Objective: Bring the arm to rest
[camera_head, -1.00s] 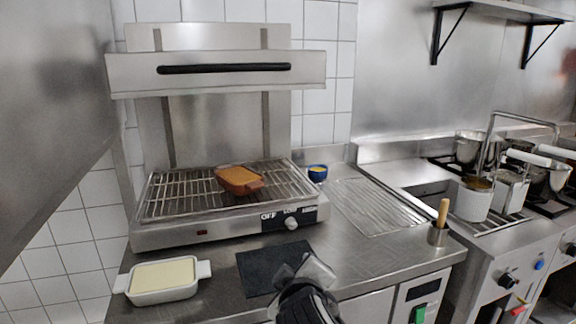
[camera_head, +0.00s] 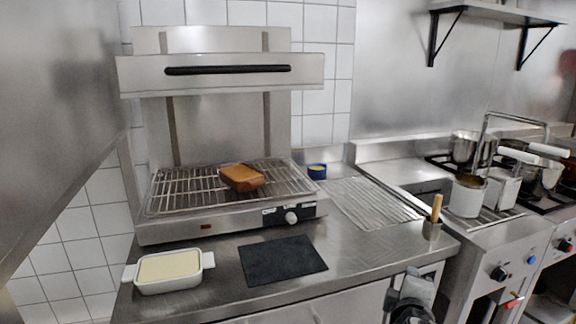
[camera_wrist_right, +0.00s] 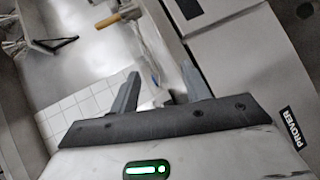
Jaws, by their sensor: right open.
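My right gripper (camera_head: 411,287) is low at the counter's front edge, in front of the cabinet doors, at the bottom right of the head view. In the right wrist view its two fingers (camera_wrist_right: 160,92) stand apart with nothing between them. My left gripper is in neither view.
The salamander grill (camera_head: 235,215) holds a brown dish (camera_head: 241,178) on its rack. Fryer baskets (camera_head: 467,196) are at right.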

